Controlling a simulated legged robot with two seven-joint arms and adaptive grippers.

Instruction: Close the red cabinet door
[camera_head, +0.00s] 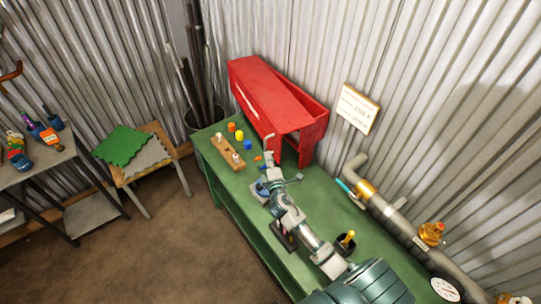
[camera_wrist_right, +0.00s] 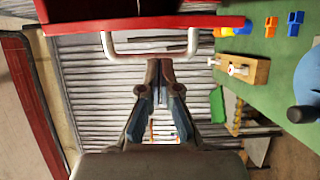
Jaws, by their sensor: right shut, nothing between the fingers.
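The red cabinet (camera_head: 262,82) stands at the back of the green workbench, against the corrugated wall. My right gripper (camera_head: 269,157) is near the cabinet's lower front. Its fingers (camera_wrist_right: 166,66) are shut and empty, with the tips close to the handle; contact cannot be told. My left gripper is out of view.
A wooden block with pegs (camera_head: 228,151) and small orange, yellow and blue pieces lie on the green bench (camera_head: 330,210) left of my right arm. Pipes run along the wall. A stool (camera_head: 147,160) stands left.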

